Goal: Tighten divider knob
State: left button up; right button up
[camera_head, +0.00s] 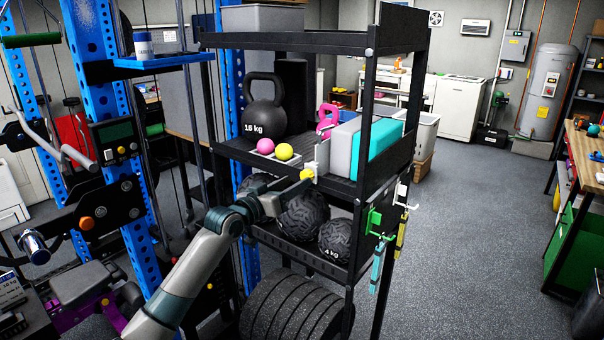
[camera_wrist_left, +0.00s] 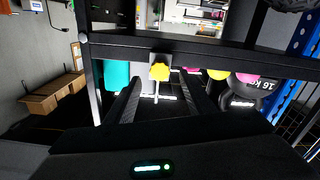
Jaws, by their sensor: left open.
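The yellow divider knob (camera_head: 307,174) sits at the front edge of the rack's middle shelf, below a pale upright divider (camera_head: 322,156). In the left wrist view the knob (camera_wrist_left: 159,72) shows on a small plate, with a thin white rod below it. My left gripper (camera_head: 293,188) reaches up to the knob from the front left. In the left wrist view its two fingers (camera_wrist_left: 161,84) are apart, with the knob in line with the gap between them. I cannot tell whether they touch it. My right gripper is in neither view.
The black rack (camera_head: 345,177) holds a 16 kg kettlebell (camera_head: 264,108), a pink ball (camera_head: 265,146), a yellow ball (camera_head: 284,151) and grey and teal blocks (camera_head: 376,148). Black textured balls (camera_head: 303,215) sit on the shelf below. Open floor (camera_head: 470,230) lies to the right.

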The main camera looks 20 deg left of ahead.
aim_at(305, 176)
pick_arm(q)
jog(key=shift+p+x, duration=0.55)
jog(key=shift+x, duration=1.8)
jog(key=c, duration=1.1)
